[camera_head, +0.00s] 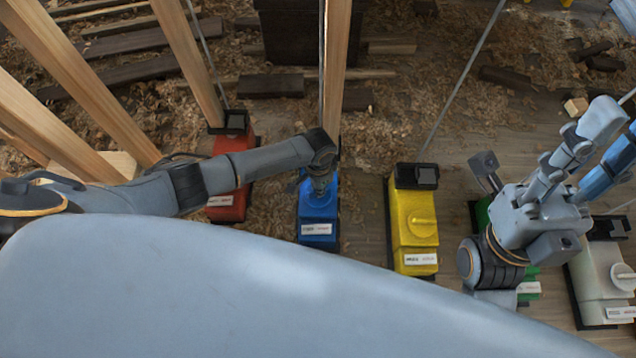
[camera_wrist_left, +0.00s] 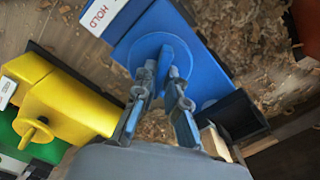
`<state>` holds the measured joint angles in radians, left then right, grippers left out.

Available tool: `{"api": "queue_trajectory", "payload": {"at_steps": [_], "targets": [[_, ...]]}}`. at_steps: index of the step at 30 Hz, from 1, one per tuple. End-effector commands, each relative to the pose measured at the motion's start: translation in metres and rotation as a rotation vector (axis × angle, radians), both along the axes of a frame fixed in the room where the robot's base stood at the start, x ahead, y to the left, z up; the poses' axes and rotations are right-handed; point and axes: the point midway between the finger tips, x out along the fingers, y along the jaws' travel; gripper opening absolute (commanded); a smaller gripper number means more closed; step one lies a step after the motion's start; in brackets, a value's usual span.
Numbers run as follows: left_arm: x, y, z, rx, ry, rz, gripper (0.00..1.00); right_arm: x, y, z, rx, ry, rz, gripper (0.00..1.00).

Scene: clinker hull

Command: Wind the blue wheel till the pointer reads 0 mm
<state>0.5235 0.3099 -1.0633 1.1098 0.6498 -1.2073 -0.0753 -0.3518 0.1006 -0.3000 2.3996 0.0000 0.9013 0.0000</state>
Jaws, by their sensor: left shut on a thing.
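The blue box (camera_head: 319,210) stands on the floor at the centre of the head view, with a white label on its near end. Its blue wheel (camera_wrist_left: 147,45) shows in the left wrist view as a round disc with a raised grip bar across it. My left gripper (camera_wrist_left: 163,75) is shut on this bar, one finger on each side. In the head view the left gripper (camera_head: 319,186) reaches down onto the blue box and hides the wheel. I cannot make out the pointer or its reading. My right gripper (camera_head: 612,145) is empty, its fingers apart, at the right.
A red box (camera_head: 228,180) stands left of the blue one. A yellow box (camera_head: 414,225) with its own knob stands right, then a green one (camera_head: 530,272) under my right arm and a white one (camera_head: 597,280). Wooden posts (camera_head: 335,65) rise behind; shavings and planks cover the floor.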

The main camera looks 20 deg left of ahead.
Motion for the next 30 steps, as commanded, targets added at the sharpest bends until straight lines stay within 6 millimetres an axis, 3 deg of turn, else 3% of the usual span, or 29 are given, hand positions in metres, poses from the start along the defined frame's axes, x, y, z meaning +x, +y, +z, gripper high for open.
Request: {"api": "queue_trajectory", "payload": {"at_steps": [3, 15, 30], "targets": [[-0.001, 0.0, 0.003, 0.001, 0.002, -0.105, 0.0, 0.0, 0.0, 0.01, 0.0, 0.0, 0.0, 0.34], [0.0, 0.0, 0.001, 0.001, 0.001, -0.37, 0.0, 0.0, 0.0, 0.02, 0.0, 0.0, 0.0, 0.34], [0.0, -0.001, 0.0, -0.001, -0.001, -0.455, 0.0, 0.008, 0.002, 0.02, -0.013, 0.039, -0.002, 0.34]]}}
